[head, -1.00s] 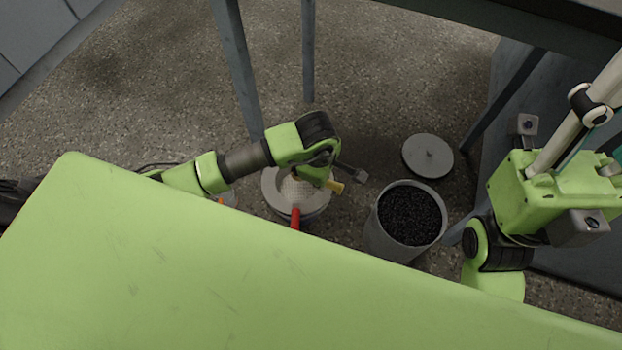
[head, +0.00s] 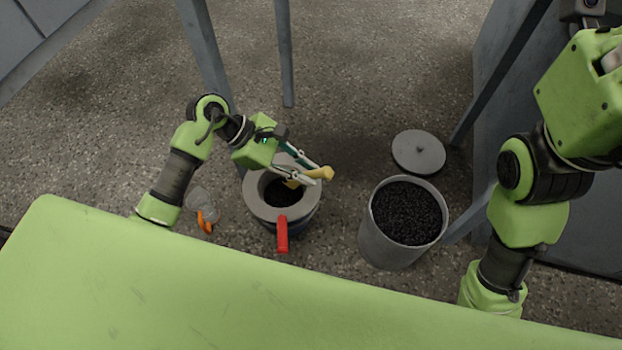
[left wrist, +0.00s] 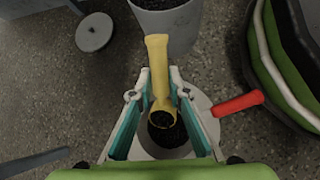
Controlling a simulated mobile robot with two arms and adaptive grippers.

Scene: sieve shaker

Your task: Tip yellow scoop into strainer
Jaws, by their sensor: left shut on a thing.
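The yellow scoop (head: 327,173) is held by its handle in my left gripper (head: 312,176), above the strainer. In the left wrist view the scoop (left wrist: 158,60) lies between the two fingers (left wrist: 158,92), its bowl low over the strainer opening with black grains in it. The strainer has a red handle (head: 282,234) and sits in a grey round rim (head: 259,206) on a dark vessel. Its inside looks black. Whether the bowl touches the strainer is unclear. My right arm is at the right of the head view; its gripper is out of view.
A grey bucket (head: 380,243) full of black grains stands right of the strainer. A round grey lid (head: 418,152) lies behind it. A clear cup (head: 202,198) and an orange item (head: 206,221) lie left of the strainer. Table legs (head: 284,55) stand behind.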

